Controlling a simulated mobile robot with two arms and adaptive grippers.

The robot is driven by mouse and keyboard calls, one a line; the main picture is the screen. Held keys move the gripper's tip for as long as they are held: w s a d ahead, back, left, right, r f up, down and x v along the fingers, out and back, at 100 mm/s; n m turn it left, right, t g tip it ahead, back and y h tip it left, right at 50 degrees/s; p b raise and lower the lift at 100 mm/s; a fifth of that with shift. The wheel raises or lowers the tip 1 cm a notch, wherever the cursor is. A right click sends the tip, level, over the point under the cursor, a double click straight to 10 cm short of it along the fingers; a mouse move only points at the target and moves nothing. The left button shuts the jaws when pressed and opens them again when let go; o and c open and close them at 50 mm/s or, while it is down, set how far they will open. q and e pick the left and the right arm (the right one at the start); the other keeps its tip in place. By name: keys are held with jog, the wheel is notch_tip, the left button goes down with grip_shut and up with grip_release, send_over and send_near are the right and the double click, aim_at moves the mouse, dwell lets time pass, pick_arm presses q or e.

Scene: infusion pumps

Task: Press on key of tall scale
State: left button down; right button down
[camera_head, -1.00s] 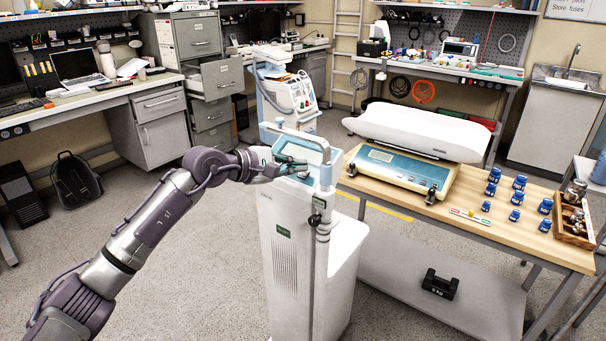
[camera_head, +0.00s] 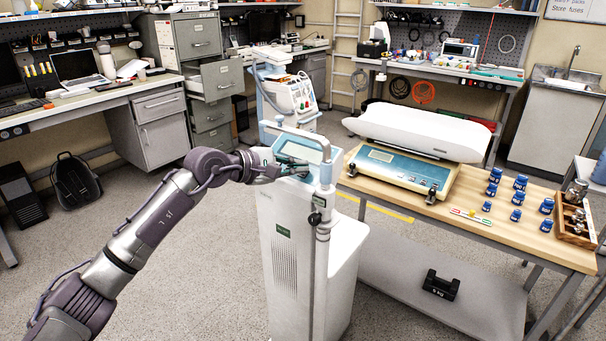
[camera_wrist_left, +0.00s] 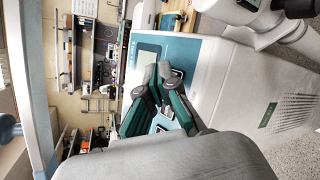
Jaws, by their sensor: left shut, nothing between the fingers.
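The tall scale is a white floor-standing column (camera_head: 292,240) with a teal top panel, a grey display (camera_head: 302,150) and a raised handle bar. In the left wrist view the panel (camera_wrist_left: 178,48), the display (camera_wrist_left: 148,54) and some small keys show close up. My left gripper (camera_head: 303,168) reaches in from the left with its fingers over the panel's near part, below the display. Its dark green fingers (camera_wrist_left: 167,78) are shut and empty in the left wrist view. They hide part of the key area, and I cannot tell whether the tips touch a key. My right gripper is not in view.
The floor at left is open.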

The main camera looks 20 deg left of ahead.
pick_arm(q)
jog(key=shift+w+d+f+b, duration=0.1)
jog(key=shift+w+f+b, duration=0.05)
jog(key=shift+f+b, duration=0.2)
dwell(0.4)
jog(key=shift+r, duration=0.15)
jog(key=shift+s+r, duration=0.35)
jog(key=shift+r, duration=0.2)
dwell(0.3)
jog(key=r, duration=0.1)
jog(key=s+r+p, duration=0.1)
jog(key=r, duration=0.1)
jog(key=s+a+r+p, duration=0.1)
jog(key=shift+s+r, duration=0.1)
jog(key=shift+r, duration=0.1)
jog(key=shift+a, duration=0.1)
